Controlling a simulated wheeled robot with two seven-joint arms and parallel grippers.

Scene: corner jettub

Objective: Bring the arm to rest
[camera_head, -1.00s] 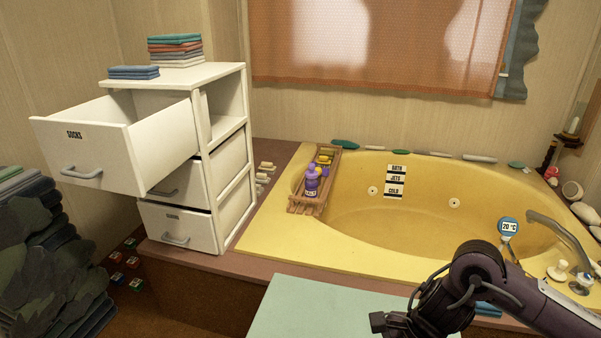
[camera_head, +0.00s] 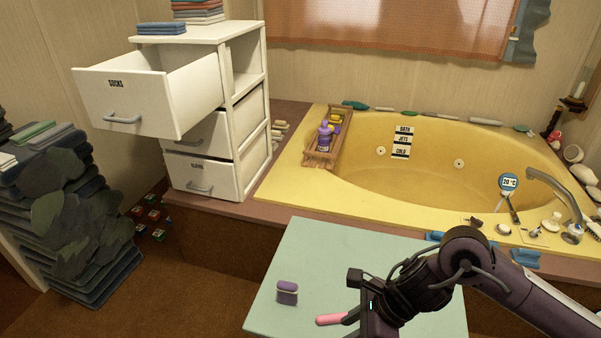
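My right arm comes in from the right, bent over the pale green table (camera_head: 310,245). Its dark gripper (camera_head: 358,300) is low over the table's right part, near the bottom edge of the picture. My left gripper is not in view.
A small purple container (camera_head: 287,292) stands on the table. Behind is the yellow tub (camera_head: 430,180) with a wooden caddy (camera_head: 322,152) and purple bottle (camera_head: 325,135). The white drawer unit (camera_head: 253,130) has its top socks drawer (camera_head: 145,100) pulled out. Folded clothes (camera_head: 75,220) are stacked at left.

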